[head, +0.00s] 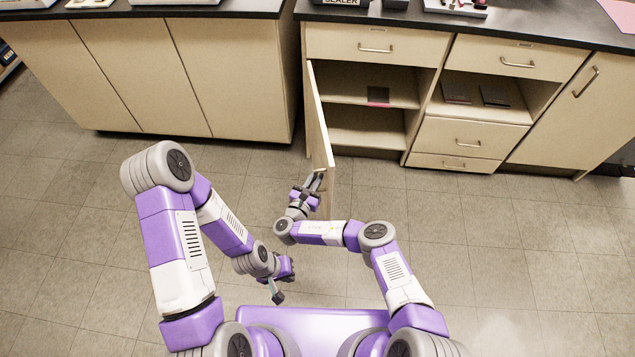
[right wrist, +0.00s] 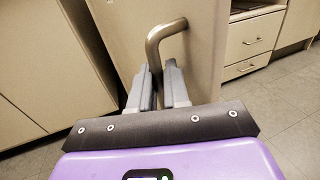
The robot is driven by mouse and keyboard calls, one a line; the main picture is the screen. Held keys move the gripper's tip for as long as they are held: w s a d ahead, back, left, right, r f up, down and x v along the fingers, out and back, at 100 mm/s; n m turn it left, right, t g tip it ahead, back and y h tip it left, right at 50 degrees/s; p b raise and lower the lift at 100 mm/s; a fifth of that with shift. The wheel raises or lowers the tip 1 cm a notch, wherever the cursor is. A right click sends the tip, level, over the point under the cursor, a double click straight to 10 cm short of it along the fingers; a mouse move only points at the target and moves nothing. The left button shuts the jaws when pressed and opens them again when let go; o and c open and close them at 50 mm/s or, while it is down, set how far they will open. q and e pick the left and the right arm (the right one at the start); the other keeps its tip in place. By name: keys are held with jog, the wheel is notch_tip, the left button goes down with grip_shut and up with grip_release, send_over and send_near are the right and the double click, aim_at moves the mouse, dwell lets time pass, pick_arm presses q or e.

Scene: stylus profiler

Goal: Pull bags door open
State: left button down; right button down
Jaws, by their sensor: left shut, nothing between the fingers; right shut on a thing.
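The beige cabinet door (head: 318,125) stands swung out from the left side of its cabinet, seen nearly edge-on in the head view. Behind it the cabinet's shelves (head: 355,88) show. My right gripper (head: 318,182) is at the door's outer end, shut on its metal handle. In the right wrist view the bent handle (right wrist: 160,42) runs down between the fingers of my right gripper (right wrist: 158,90), in front of the door face (right wrist: 125,30). My left gripper (head: 278,296) is shut and empty, low over the floor and apart from the door.
A small dark and pink item (head: 378,97) lies on the upper shelf. Drawers (head: 460,138) and an open niche with dark items (head: 455,92) are to the right. A closed cabinet row (head: 200,75) stands left of the door. The tiled floor (head: 500,260) is clear at right.

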jog(key=shift+w+a+r, duration=0.15)
jog(key=shift+w+r, duration=0.15)
jog(key=c, duration=1.4)
grip_release()
jog(key=shift+o, duration=0.4)
jog(key=shift+w+f, duration=0.15)
jog(key=shift+a, duration=0.1)
jog(key=shift+s+f, duration=0.1)
jog(key=shift+s, duration=0.15)
